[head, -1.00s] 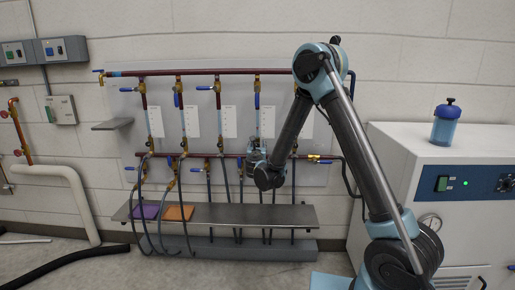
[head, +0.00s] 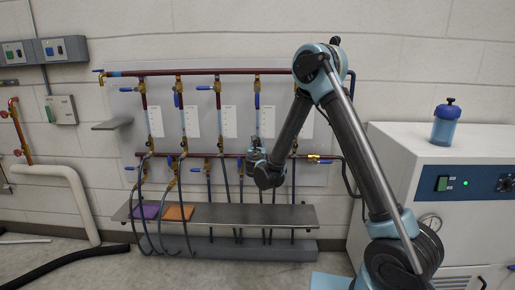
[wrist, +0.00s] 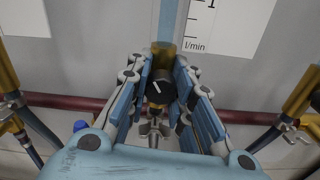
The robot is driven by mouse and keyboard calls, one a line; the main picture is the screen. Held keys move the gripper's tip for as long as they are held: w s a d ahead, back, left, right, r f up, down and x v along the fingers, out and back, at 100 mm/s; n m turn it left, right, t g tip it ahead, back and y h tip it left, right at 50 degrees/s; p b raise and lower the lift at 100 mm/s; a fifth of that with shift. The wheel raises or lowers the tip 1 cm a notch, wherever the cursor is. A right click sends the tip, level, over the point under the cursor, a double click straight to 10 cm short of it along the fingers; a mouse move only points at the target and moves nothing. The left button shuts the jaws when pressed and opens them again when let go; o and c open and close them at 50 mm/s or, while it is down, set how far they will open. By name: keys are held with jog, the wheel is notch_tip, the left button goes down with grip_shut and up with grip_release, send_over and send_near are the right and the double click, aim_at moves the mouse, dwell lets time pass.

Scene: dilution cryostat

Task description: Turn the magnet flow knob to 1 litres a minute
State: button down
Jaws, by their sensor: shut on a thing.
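The flow knob (wrist: 158,88) is a dark round knob with a white pointer line, set on a brass fitting (wrist: 163,53) below a flow tube. In the wrist view the pointer is tilted off vertical. My gripper (wrist: 160,84) has its two blue-padded fingers on either side of the knob, shut on it. A white scale plate (wrist: 225,25) right of the tube shows a "1" mark and "l/min". In the head view my gripper (head: 255,155) is at the manifold panel, and the arm hides the knob there. No magnet label is readable.
Other flow tubes with scale plates (head: 192,122) line the panel, with hoses and blue valve handles close by. A steel shelf (head: 240,214) below holds a purple pad (head: 146,212) and an orange pad (head: 178,213). A white cabinet (head: 440,165) stands at right.

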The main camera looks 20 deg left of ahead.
jog(key=shift+m, duration=0.4)
jog(key=c, duration=1.4)
grip_release()
jog(key=shift+o, duration=0.2)
jog(key=shift+s, duration=0.15)
jog(key=v, duration=1.1)
jog(key=shift+s, duration=0.35)
jog(key=shift+d+f, duration=0.1)
